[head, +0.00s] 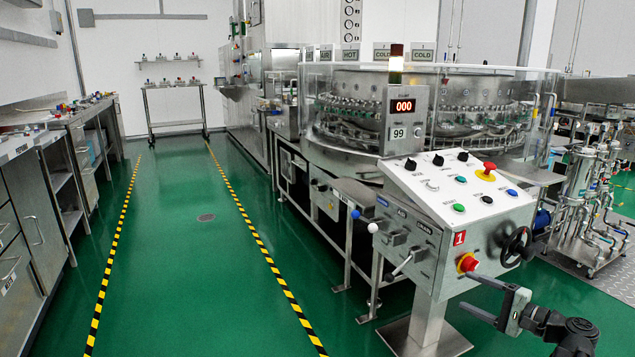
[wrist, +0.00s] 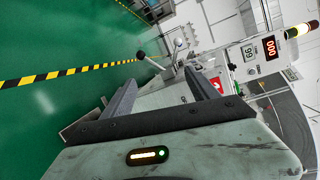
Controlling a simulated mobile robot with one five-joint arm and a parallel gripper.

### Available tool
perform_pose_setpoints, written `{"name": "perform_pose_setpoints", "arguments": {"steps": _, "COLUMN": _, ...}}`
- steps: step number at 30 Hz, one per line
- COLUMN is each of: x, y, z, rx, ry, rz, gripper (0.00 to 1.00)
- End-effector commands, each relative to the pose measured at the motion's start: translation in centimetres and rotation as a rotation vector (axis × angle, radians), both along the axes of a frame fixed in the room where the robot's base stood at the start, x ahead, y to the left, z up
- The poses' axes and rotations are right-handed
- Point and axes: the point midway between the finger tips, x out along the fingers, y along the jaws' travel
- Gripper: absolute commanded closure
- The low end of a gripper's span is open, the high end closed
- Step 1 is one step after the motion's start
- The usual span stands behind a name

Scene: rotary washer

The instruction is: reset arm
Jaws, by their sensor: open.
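My gripper (head: 468,293) is at the lower right of the head view, in front of the control stand (head: 432,240). Its two dark fingers are spread apart with nothing between them. In the picture the upper fingertip lies just below the red rotary switch (head: 467,262) on the stand's front; I cannot tell how far apart they are in depth. The wrist view shows the open gripper (wrist: 160,80) too, with the stand beyond the fingers, turned on its side. The panel top carries a red mushroom button (head: 489,167), a green button (head: 458,208) and a blue button (head: 511,192).
A black handwheel (head: 516,247) and levers with a blue knob (head: 355,214) and a white knob (head: 373,227) stick out from the stand. The glazed rotary washer (head: 345,125) stands behind. Workbenches (head: 35,200) line the left. The green floor (head: 180,240) between is clear.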

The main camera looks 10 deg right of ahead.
Motion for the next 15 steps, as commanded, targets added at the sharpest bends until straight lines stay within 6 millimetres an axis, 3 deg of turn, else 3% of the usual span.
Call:
{"name": "perform_pose_setpoints", "arguments": {"steps": 5, "x": 4.9, "y": 9.6, "z": 0.5, "rx": -0.034, "ry": 0.042, "rz": 0.170, "gripper": 0.31}}
{"name": "perform_pose_setpoints", "arguments": {"steps": 9, "x": 7.9, "y": 21.1, "z": -0.8, "rx": -0.134, "ry": 0.132, "rz": 0.371, "gripper": 0.31}}
{"name": "perform_pose_setpoints", "arguments": {"steps": 12, "x": 8.3, "y": 29.6, "z": -2.8, "rx": -0.258, "ry": 0.210, "rz": 0.526, "gripper": 0.31}}
{"name": "perform_pose_setpoints", "arguments": {"steps": 15, "x": 7.3, "y": 36.5, "z": -5.1, "rx": -0.412, "ry": 0.284, "rz": 0.671, "gripper": 0.31}}
